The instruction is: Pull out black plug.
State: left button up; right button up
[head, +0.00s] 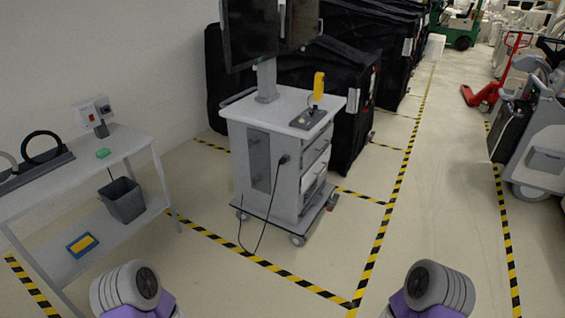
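The black plug (284,159) is in the side of a white and grey wheeled cart (302,180) in the middle of the head view. A black cable (271,205) hangs from it in a loop toward the floor beside the cart. Parts of my two arms show at the bottom left and bottom right edges. Both are well apart from the cart. My grippers are outside the picture.
A white table (120,146) stands at the left, with a grey bin (122,200) on its lower shelf. Black covered carts (345,125) stand behind the wheeled cart. Yellow-black tape (390,205) marks the floor. The floor in front is clear. A red pallet jack (482,95) is at the right.

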aim_at(281, 161)
jog(key=u, duration=0.35)
jog(key=i, duration=2.4)
jog(key=z, duration=0.2)
